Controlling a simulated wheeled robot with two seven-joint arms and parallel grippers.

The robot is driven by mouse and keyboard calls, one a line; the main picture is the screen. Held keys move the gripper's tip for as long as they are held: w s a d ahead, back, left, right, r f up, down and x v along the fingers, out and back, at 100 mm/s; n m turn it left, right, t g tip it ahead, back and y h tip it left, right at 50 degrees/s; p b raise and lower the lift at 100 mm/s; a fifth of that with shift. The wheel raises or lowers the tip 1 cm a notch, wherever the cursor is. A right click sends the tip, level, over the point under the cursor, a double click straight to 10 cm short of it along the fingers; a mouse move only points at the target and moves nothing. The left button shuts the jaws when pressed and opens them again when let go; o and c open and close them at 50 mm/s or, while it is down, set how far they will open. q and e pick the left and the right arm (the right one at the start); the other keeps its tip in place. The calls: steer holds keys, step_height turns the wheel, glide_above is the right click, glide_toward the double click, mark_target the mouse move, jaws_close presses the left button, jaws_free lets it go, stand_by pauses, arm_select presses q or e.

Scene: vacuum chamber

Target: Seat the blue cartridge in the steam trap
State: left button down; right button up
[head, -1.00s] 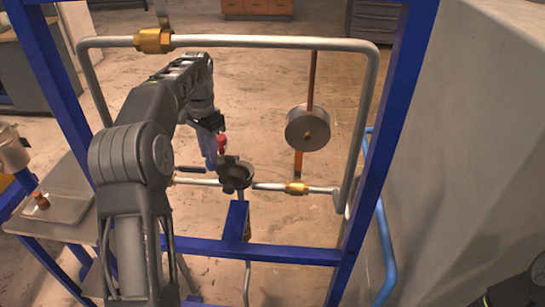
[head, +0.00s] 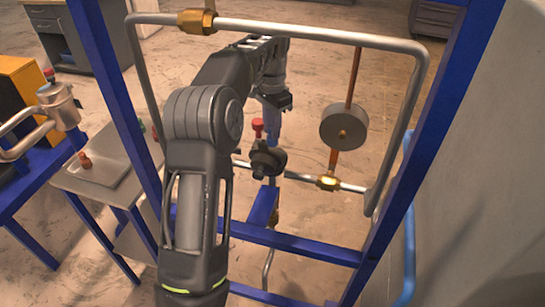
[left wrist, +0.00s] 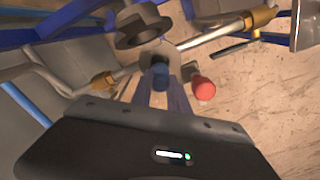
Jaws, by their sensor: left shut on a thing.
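The steam trap (head: 268,162) is a dark round body on the lower pipe run in the head view. It also shows in the left wrist view as a dark flanged cup (left wrist: 143,28). My left gripper (head: 272,138) points down just above the trap. In the left wrist view its fingers are shut on the blue cartridge (left wrist: 160,76), whose round end shows between the fingertips. A pale round part lies just past this end; I cannot tell whether they touch. The cartridge is hard to make out in the head view. My right gripper is not in view.
A red knob (head: 257,126) stands close beside the left fingers; it also shows in the left wrist view (left wrist: 203,88). Pipes and a blue frame (head: 305,247) surround the trap. A grey disc (head: 344,126) hangs at right. A tray (head: 112,172) with a small reddish part stands left.

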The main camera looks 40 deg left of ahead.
arm_select(q)
step_height(320, 180, down, 4)
steer(key=shift+f+p, duration=0.1)
steer(key=shift+p, duration=0.45)
steer(key=shift+f, duration=0.1)
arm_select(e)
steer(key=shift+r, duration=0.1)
arm_select(q)
step_height(320, 180, down, 3)
steer(key=shift+f+p, duration=0.1)
steer(key=shift+p, duration=0.25)
steer(key=shift+f, duration=0.25)
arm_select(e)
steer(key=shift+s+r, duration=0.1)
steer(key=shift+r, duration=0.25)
arm_select(q)
steer(key=shift+f, duration=0.2)
steer(key=c, duration=1.3)
jaws_free()
steer(key=shift+o, duration=0.2)
